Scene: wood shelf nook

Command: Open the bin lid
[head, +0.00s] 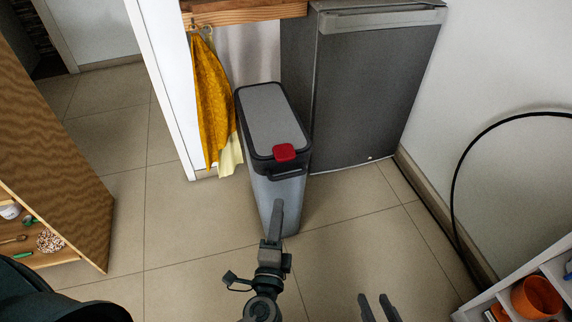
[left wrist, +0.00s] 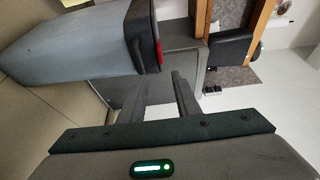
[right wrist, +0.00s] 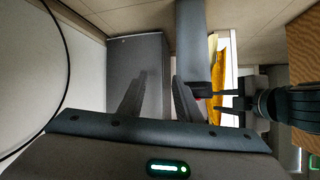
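The bin (head: 281,205) is a slim grey container standing upright on the floor, with a shut grey lid (head: 267,112) rimmed in black. A red latch (head: 284,152) sits at the lid's near end, and also shows in the left wrist view (left wrist: 159,55). My left gripper (head: 278,204) is in front of the bin, below the latch, apart from it in the left wrist view; its two fingers (left wrist: 160,88) are spread and empty. My right gripper (head: 377,298) is lower right of the bin, open and empty, its fingers apart in the right wrist view (right wrist: 157,92).
A dark fridge (head: 375,90) stands right behind the bin. A yellow cloth (head: 212,105) hangs at its left. A wooden cabinet (head: 60,150) is at the left, and a white shelf with an orange pot (head: 536,297) at lower right. Tiled floor is clear around the bin's front.

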